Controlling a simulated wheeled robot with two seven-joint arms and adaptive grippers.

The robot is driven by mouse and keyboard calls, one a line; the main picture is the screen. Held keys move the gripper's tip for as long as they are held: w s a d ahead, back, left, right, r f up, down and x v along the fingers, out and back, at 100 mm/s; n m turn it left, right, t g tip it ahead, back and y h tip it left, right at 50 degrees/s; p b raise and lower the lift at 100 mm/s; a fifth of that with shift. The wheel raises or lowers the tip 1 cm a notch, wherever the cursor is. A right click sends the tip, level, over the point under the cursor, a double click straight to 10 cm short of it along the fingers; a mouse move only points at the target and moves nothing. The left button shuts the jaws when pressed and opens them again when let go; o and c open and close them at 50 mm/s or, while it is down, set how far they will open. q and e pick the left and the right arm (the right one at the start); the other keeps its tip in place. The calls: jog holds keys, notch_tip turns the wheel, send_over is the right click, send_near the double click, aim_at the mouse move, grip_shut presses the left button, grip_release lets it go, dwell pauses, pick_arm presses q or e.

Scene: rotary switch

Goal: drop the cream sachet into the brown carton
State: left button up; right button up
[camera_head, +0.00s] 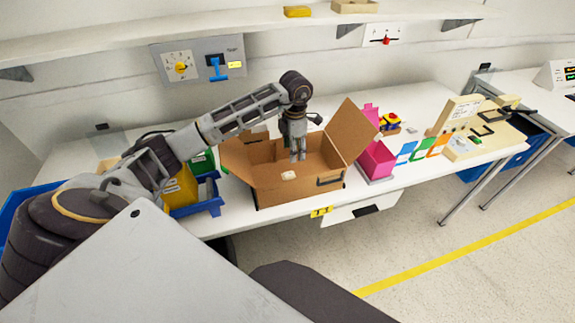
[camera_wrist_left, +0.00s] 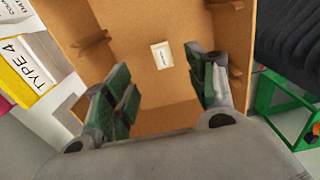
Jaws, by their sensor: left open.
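The brown carton (camera_head: 262,192) stands open on the white bench with its flaps spread. The small cream sachet (camera_head: 288,175) shows inside the carton, and in the left wrist view it appears against the brown carton interior (camera_wrist_left: 162,55). I cannot tell for sure whether it lies flat on the floor. My left gripper (camera_head: 298,157) points down into the carton, its fingers apart and empty. In the left wrist view the sachet shows beyond the open fingertips (camera_wrist_left: 160,72), clear of both. My right gripper is not in view.
A pink bin (camera_head: 377,160) stands right of the carton. A blue rack (camera_head: 198,205) with yellow and green items is at its left. Colored cards (camera_head: 423,147) and a beige device (camera_head: 460,115) lie farther right. A shelf (camera_head: 220,32) runs above the bench.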

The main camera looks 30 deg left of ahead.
pick_arm(q)
notch_tip(320, 180, up, 12)
dwell(1.1)
jog(key=shift+f, duration=0.1)
dwell(0.8)
